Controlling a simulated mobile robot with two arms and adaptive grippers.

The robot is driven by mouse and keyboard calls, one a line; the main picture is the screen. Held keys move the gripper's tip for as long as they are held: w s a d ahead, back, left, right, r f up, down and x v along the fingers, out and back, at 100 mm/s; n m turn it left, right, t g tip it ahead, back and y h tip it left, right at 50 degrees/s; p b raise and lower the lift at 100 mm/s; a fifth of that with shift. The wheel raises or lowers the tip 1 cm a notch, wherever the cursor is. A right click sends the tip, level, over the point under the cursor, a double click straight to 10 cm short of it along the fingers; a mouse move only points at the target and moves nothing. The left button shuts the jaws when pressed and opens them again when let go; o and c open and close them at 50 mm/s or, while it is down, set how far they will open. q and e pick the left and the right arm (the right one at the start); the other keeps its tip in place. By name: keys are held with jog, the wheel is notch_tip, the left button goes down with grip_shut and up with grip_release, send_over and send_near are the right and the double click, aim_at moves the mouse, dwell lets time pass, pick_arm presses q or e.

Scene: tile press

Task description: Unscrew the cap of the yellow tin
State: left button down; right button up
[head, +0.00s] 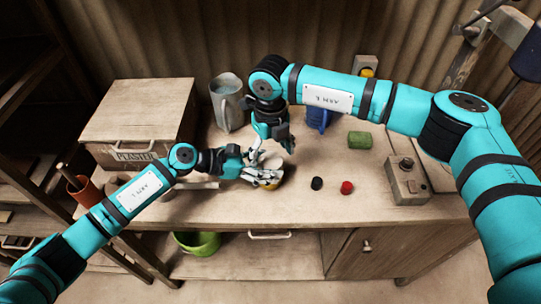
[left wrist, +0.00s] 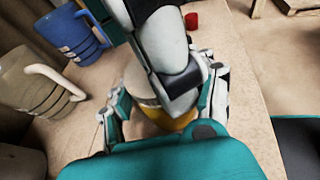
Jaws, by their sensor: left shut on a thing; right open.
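The yellow tin (head: 270,186) stands near the front middle of the bench, mostly covered by my left gripper (head: 262,171). That gripper is shut around it from the left. In the left wrist view a yellow strip of the tin (left wrist: 180,122) shows between the fingers, with a pale surface above it. I cannot make out the cap, as the fingers hide much of the top. My right gripper (head: 277,135) is open, pointing down, behind and slightly above the tin in the picture. It appears empty and apart from the tin.
A black piece (head: 317,183) and a red piece (head: 346,187) lie right of the tin. A grey jug (head: 228,105), blue jug (head: 319,119) and green block (head: 360,140) stand behind. A control box (head: 407,181) is right, a plaster crate (head: 140,112) left. The front right bench top is clear.

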notch_tip(320, 180, up, 3)
jog(key=shift+f, duration=0.15)
jog(key=shift+c, duration=0.2)
notch_tip(320, 180, up, 3)
jog(key=m, duration=0.5)
jog(key=shift+f, duration=0.2)
jog(key=shift+r+m, duration=0.2)
jog(key=shift+m, duration=0.7)
notch_tip(320, 180, down, 8)
jog(key=shift+r, duration=0.15)
jog(key=c, duration=1.2)
jog(key=n, duration=0.6)
jog(key=shift+n, duration=0.4)
jog(key=shift+c, duration=0.2)
